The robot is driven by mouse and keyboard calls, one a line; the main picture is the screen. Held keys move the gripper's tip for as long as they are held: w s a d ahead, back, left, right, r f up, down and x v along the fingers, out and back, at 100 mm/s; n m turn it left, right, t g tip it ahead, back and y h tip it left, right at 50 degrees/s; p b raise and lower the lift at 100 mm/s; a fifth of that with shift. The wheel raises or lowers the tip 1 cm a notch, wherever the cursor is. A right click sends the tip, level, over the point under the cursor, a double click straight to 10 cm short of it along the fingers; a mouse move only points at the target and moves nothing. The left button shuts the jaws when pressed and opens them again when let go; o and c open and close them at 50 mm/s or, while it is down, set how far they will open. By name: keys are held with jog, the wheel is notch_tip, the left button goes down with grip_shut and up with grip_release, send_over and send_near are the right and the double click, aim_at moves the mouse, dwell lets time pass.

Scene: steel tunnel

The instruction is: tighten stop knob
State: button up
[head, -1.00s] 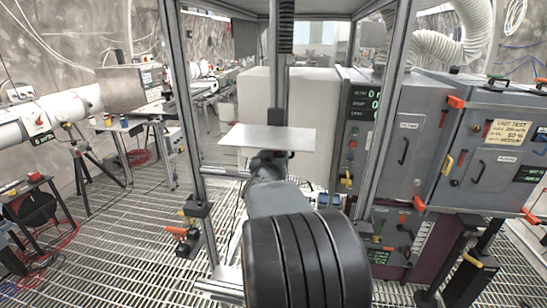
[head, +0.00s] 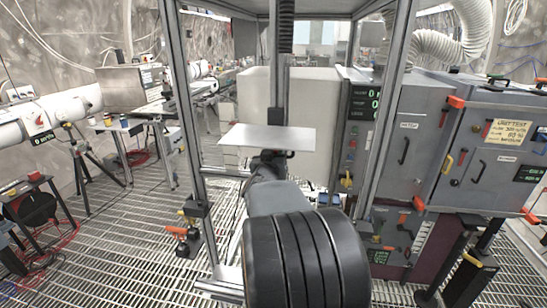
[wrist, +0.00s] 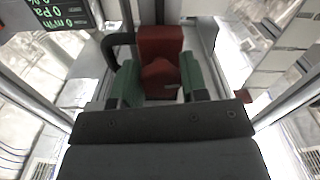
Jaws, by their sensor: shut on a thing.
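The red stop knob (wrist: 160,75) shows in the wrist view, in front of a dark red block (wrist: 160,42). My gripper (wrist: 161,84) has its two green fingers on either side of the knob, shut on it. The lower part of the knob is hidden behind the dark gripper body. In the head view my arm reaches forward to just under a pale flat plate (head: 266,138) on the upright post. My fingers and the knob cannot be made out there.
A black curved handle (wrist: 110,45) stands close left of the fingers in the wrist view, near a display (wrist: 55,15) with green digits. Metal frame posts (head: 186,130) flank my arm. Grey cabinets (head: 485,140) stand at right. Grating floor (head: 120,235) is open at left.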

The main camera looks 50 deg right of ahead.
jog(key=shift+f+m+b, duration=0.1)
jog(key=shift+m+b, duration=0.2)
jog(key=shift+b, duration=0.05)
jog(key=shift+f+m+b, duration=0.1)
jog(key=shift+m+b, duration=0.5)
jog(key=shift+m, duration=0.1)
jog(key=m+b, duration=0.2)
jog(key=shift+m, duration=0.3)
jog(key=m+b, duration=0.2)
jog(key=m, duration=0.2)
jog(key=shift+w, duration=0.1)
jog(key=shift+r+m+b, duration=0.2)
jog(key=shift+m+b, duration=0.5)
jog(key=shift+m, duration=0.5)
jog(key=shift+r, duration=0.1)
jog(key=o, duration=0.9)
